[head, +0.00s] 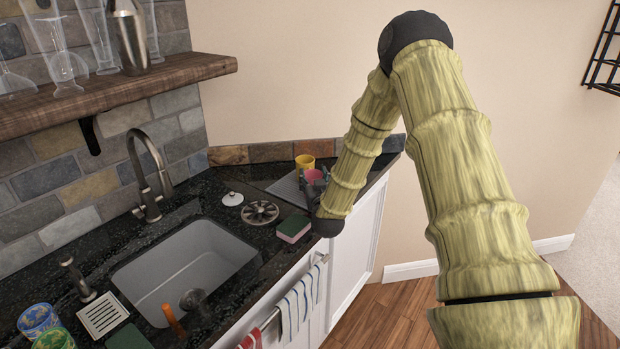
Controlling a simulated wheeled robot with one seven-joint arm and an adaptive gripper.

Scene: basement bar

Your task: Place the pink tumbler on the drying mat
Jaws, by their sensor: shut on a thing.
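The pink tumbler (313,175) shows at the far end of the counter, partly hidden by my gripper (314,188). The dark fingers are shut on the tumbler, and it looks roughly upright. The grey drying mat (284,188) lies on the dark counter in the corner, partly hidden behind my gripper and arm. The tumbler appears over the mat's area. I cannot tell whether its base touches the mat.
A yellow cup (304,162) stands just behind the tumbler. A sponge (294,228), a round strainer (260,213) and a white lid (232,198) lie nearer. The sink (185,268) and faucet (146,175) are left. Glasses (62,60) stand on the shelf (150,86).

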